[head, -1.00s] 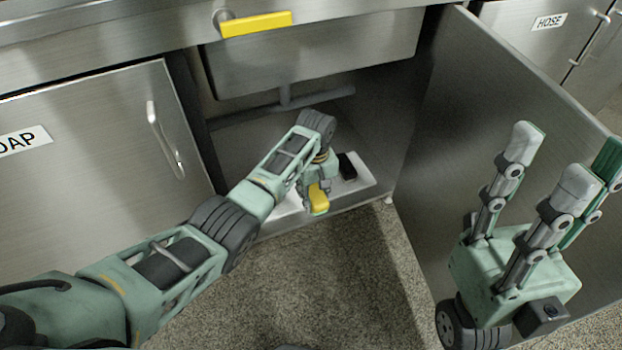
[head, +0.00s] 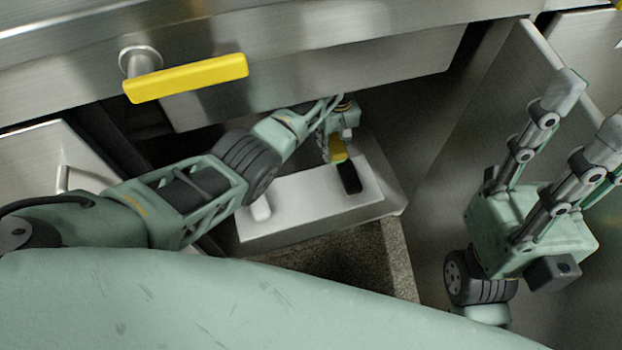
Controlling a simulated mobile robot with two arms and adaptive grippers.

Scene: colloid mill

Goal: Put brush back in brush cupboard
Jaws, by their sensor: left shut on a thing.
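My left arm reaches into the open cupboard under the steel counter. My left gripper (head: 337,135) is shut on a small yellow thing (head: 338,152), apparently the brush, of which only part shows. It is above the back of a white tray or mat (head: 300,205) on the cupboard floor. I cannot tell whether the yellow thing touches the tray. My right gripper (head: 588,118) is open and empty, fingers pointing up, in front of the open cupboard door (head: 470,165) on the right.
A black object (head: 350,179) and a small white object (head: 260,208) are on the tray. A yellow handle (head: 187,78) sticks out from the counter front above the opening. The tray's front middle is clear.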

